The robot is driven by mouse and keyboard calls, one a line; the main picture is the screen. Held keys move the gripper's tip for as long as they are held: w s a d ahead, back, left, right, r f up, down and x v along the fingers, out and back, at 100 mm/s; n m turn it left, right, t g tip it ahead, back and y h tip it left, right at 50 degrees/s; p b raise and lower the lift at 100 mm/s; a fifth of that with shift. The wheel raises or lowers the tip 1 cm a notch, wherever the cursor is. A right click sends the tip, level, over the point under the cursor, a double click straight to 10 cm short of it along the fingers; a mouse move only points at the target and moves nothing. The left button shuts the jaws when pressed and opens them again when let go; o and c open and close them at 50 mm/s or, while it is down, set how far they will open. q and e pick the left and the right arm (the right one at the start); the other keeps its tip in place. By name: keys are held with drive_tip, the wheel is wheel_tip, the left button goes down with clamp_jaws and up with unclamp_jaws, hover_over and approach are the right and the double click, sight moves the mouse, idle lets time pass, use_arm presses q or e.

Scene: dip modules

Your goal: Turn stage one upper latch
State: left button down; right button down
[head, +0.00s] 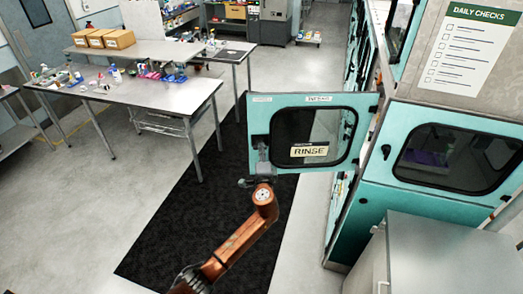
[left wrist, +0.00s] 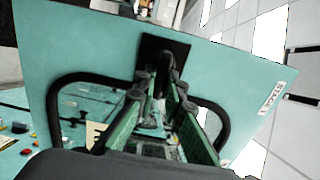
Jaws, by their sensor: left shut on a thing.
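A teal upper door (head: 370,110) with a dark window and a "RINSE" sign stands swung out from the machine (head: 375,195). Its latch (head: 260,143) is at the door's left edge, low on the frame. My left gripper (head: 261,172) is at this latch, its orange arm reaching up from below. In the left wrist view, the fingers of my left gripper (left wrist: 160,88) are shut on the latch, whose dark plate (left wrist: 178,45) shows on the teal door panel (left wrist: 80,45). The fingers partly hide the latch handle. My right gripper is not in view.
A second teal door (head: 415,185) on the machine's near side looks closed. A grey cabinet (head: 445,255) stands at the lower right. A workbench (head: 180,95) with small items stands at the left. A black mat (head: 215,200) covers clear floor below the open door.

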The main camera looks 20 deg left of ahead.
use_arm(q)
drive_tip(key=shift+f, duration=0.1)
drive_tip(key=c, duration=2.1)
unclamp_jaws()
drive_tip(key=shift+d, duration=0.1)
drive_tip(key=shift+o, duration=0.6)
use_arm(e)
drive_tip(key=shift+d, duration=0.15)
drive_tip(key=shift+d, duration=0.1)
use_arm(q)
drive_tip(key=v, duration=1.2)
